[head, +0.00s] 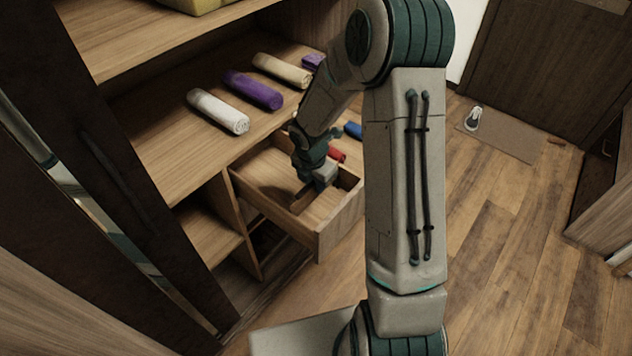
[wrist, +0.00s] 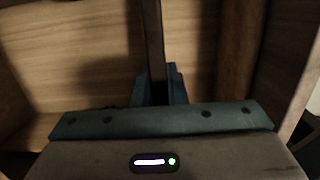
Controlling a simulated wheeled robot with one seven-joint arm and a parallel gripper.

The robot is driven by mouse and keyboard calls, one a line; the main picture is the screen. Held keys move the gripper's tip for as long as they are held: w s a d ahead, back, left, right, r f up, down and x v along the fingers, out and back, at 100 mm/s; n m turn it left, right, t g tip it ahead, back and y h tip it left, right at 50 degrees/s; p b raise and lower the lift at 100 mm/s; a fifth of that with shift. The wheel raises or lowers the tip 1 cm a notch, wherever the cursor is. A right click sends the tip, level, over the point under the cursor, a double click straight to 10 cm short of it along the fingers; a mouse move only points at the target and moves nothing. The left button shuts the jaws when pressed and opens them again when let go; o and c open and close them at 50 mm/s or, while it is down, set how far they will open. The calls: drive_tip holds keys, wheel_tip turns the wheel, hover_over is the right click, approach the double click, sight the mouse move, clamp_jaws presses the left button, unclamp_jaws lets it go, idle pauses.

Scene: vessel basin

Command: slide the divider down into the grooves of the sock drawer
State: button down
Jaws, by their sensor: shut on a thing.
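The sock drawer (head: 342,226) stands pulled out of the wooden cabinet in the head view. My gripper (head: 316,184) is over the drawer and points down into it. In the wrist view my gripper (wrist: 158,90) is shut on the divider (wrist: 153,35), a thin wooden board running away from the fingers. The divider also shows below the gripper in the head view (head: 302,201), within the drawer's outline. The grooves are hidden or too small to see, and I cannot tell whether the divider's lower edge is in them.
Rolled cloths in white (head: 218,111), purple (head: 253,90) and cream (head: 282,69) lie on the shelf above the drawer. A red roll (head: 337,155) and a blue roll (head: 353,130) lie near the drawer's far right. Open wooden floor (head: 490,230) lies to the right.

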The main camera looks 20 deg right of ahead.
sight(316, 196)
drive_tip(key=shift+f+b, duration=1.5)
drive_tip(key=shift+f, duration=0.75)
drive_tip(key=c, duration=1.4)
unclamp_jaws()
drive_tip(key=shift+o, duration=0.2)
drive_tip(key=shift+r, duration=0.1)
drive_tip(key=shift+r, duration=0.1)
drive_tip(key=r, duration=0.4)
drive_tip(key=a+r+p, duration=0.1)
drive_tip(key=r, duration=0.4)
drive_tip(key=s+r+p, duration=0.1)
drive_tip(key=r, duration=0.3)
drive_tip(key=shift+a+r, duration=0.15)
drive_tip(key=shift+r, duration=0.1)
